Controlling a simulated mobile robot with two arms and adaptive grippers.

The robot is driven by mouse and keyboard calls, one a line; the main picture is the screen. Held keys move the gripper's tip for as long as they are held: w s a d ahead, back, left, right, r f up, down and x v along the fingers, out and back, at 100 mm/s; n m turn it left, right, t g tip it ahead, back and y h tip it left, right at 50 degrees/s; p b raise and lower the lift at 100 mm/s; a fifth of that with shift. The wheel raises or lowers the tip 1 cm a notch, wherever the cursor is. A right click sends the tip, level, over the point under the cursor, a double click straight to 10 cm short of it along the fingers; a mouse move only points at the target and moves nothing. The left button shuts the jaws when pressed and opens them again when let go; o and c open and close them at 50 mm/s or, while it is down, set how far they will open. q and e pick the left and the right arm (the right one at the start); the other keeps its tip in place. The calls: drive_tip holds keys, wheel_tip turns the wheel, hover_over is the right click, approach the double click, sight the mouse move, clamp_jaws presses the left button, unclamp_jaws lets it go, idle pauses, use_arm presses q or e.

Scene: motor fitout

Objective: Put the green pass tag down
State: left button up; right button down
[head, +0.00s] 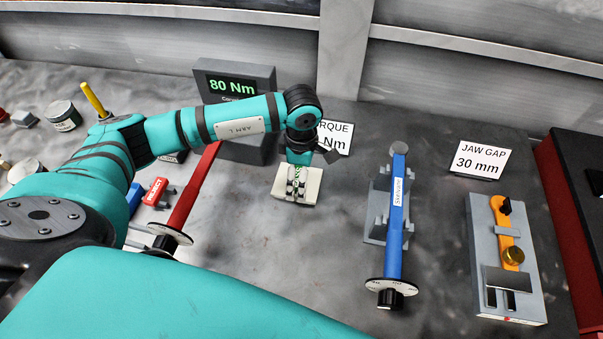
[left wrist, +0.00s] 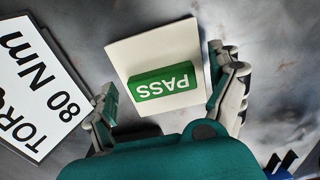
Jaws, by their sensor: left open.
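The green pass tag (left wrist: 165,82) shows in the left wrist view, with white PASS lettering. It rests on a square white plate (left wrist: 133,52) on the bench. My left gripper (left wrist: 166,88) is open, with one finger on either side of the tag and a gap between each finger and it. In the head view my left gripper (head: 297,182) points down over the white plate (head: 312,194) and hides most of the tag. My right gripper is not in view.
A torque card (head: 336,137) and an 80 Nm display (head: 236,86) stand behind. A red wrench (head: 192,190) lies left, a blue wrench (head: 396,220) on a grey stand right. A jaw-gap card (head: 480,160) and fixture (head: 530,270) are farther right. Bare bench surrounds the plate.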

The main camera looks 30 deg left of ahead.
use_arm(q)
drive_tip(key=shift+r+b, duration=0.4)
drive_tip(key=shift+r, duration=0.05)
wheel_tip(320, 180, up, 11)
drive_tip(key=b, duration=0.3)
drive_tip(key=shift+r, duration=0.15)
